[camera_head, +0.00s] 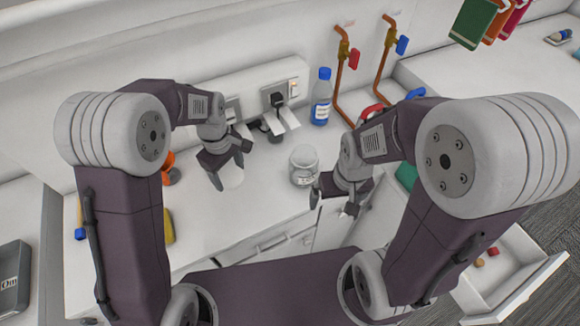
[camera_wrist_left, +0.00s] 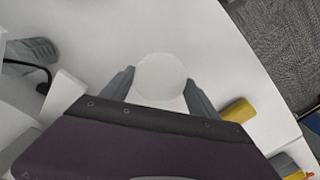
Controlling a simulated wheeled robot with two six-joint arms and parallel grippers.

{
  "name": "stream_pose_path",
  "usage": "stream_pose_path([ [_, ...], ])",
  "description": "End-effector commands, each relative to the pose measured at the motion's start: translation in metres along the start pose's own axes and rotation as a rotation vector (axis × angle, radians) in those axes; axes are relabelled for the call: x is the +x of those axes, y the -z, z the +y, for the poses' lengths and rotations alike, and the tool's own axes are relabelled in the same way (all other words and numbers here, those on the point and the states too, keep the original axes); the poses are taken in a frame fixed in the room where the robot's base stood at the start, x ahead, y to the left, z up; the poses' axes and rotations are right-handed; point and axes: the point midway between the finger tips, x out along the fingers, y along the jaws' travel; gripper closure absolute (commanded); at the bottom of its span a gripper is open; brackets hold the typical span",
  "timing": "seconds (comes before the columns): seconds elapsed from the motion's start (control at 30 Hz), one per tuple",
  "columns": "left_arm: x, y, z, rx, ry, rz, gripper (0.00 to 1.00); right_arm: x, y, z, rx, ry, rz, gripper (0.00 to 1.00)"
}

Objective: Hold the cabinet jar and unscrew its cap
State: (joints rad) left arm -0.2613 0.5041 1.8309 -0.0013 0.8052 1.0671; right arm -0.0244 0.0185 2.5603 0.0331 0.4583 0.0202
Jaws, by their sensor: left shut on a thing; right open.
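The cabinet jar (camera_head: 303,168) stands upright on the white counter in the head view. It is clear with a pale label, and its top looks greyish; a cap on it cannot be made out. My left gripper (camera_head: 229,172) is to the left of the jar, apart from it, and shut on a round white cap (camera_head: 232,178). The cap also shows as a pale disc between the fingers in the left wrist view (camera_wrist_left: 160,77). My right gripper (camera_head: 333,203) is open, just right of and in front of the jar, with nothing visible between its fingers.
A blue-capped bottle (camera_head: 321,97) stands behind the jar. Copper pipes (camera_head: 344,75) with red and blue valve handles rise at the back. A socket panel with a plug (camera_head: 277,100) is behind. An open drawer (camera_head: 512,272) juts out at lower right.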

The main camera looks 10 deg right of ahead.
Motion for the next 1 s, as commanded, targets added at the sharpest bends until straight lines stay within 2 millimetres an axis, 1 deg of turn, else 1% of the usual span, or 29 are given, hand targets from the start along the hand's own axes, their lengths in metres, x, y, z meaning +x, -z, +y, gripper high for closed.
stream_pose_path([
  [0.03, -0.003, -0.007, 0.011, -0.072, -0.002, 0.001, 0.79, 0.0, 0.0, 0.0, 0.0, 0.0, 0.0, 0.01],
  [0.1, -0.008, -0.017, 0.025, -0.193, -0.002, 0.001, 0.79, 0.0, 0.0, 0.0, 0.0, 0.0, 0.0, 0.01],
  [0.3, -0.02, -0.046, 0.057, -0.504, -0.001, 0.0, 0.8, 0.001, 0.0, 0.0, -0.001, 0.0, -0.001, 0.01],
  [0.4, -0.024, -0.057, 0.067, -0.614, 0.0, 0.0, 0.8, 0.001, 0.0, 0.0, -0.001, 0.0, -0.001, 0.01],
  [0.5, -0.027, -0.064, 0.072, -0.682, 0.001, 0.0, 0.8, 0.001, 0.0, 0.0, -0.001, 0.0, -0.001, 0.01],
  [0.67, -0.028, -0.066, 0.075, -0.716, 0.001, 0.0, 0.8, 0.001, 0.0, 0.0, -0.001, 0.0, -0.001, 0.01],
  [0.73, -0.021, -0.066, 0.074, -0.717, 0.005, 0.0, 0.8, 0.0, 0.0, 0.0, -0.001, 0.0, -0.001, 0.01],
  [0.9, 0.016, -0.066, 0.073, -0.715, 0.008, 0.0, 0.8, -0.004, 0.0, 0.0, -0.001, 0.0, -0.001, 0.01],
  [1.0, 0.031, -0.066, 0.073, -0.715, 0.005, 0.0, 0.8, -0.005, 0.001, 0.0, -0.001, 0.0, -0.001, 0.01],
])
